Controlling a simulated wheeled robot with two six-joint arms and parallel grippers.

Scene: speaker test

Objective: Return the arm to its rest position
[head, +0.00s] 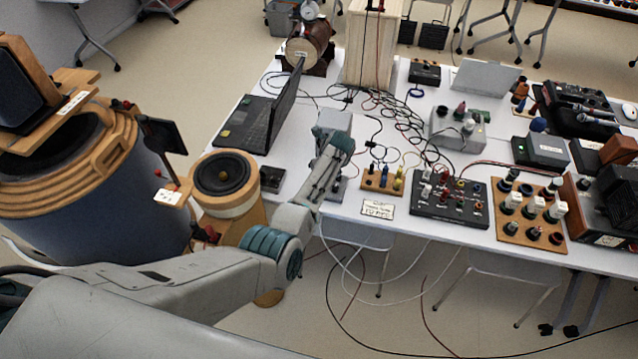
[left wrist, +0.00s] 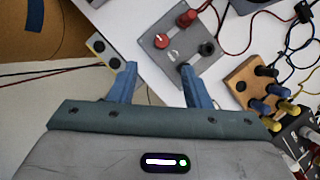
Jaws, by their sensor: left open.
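My left arm (head: 200,279) comes in from the lower left of the head view, bends at a teal joint and reaches up and away over the table's near edge. Its far end hides its fingers in that view. In the left wrist view my left gripper (left wrist: 158,78) is open, with two blue fingers apart and nothing between them. Beyond the fingers is a grey box (left wrist: 178,45) with red and black knobs. The right fingertip overlaps the box in the picture; I cannot tell whether it touches. My right gripper is not in view.
The white table (head: 292,178) carries a laptop (head: 262,115), a wooden terminal block (head: 382,182), a black terminal box (head: 449,203) and tangled cables. A speaker (head: 225,178) and a large blue drum (head: 100,215) stand left of the table. Loose cables hang below its front edge.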

